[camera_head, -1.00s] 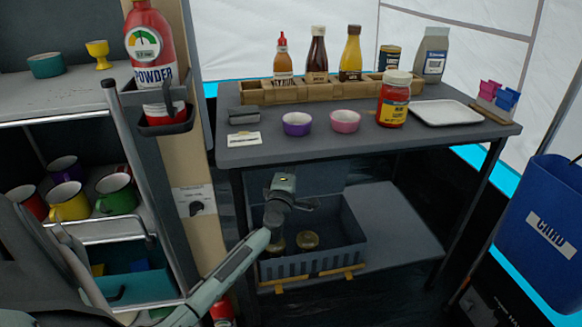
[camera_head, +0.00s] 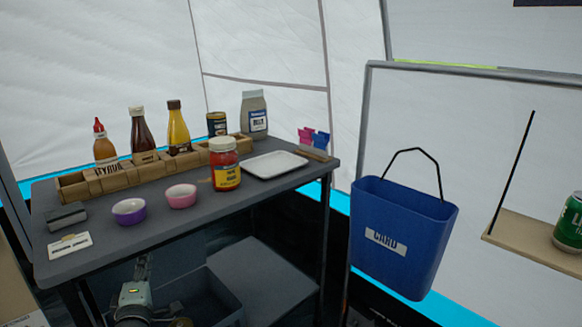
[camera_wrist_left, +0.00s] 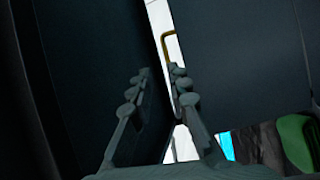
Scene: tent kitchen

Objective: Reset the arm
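My left gripper shows in the left wrist view (camera_wrist_left: 160,80), with its two ridged grey fingers apart and nothing between them. Dark panels surround it, with a thin bright gap behind the fingers. In the head view, part of my left arm or gripper (camera_head: 135,292) shows low at the left, in front of the table's lower space. Its fingertips are not clear there. My right gripper is not in view.
A grey table (camera_head: 110,245) holds sauce bottles, a purple bowl (camera_head: 129,211), a pink bowl (camera_head: 181,196), a red jar (camera_head: 225,165) and a white tray (camera_head: 273,166). A dark crate (camera_head: 222,300) sits on the shelf below. A blue bin (camera_head: 400,240) hangs to the right.

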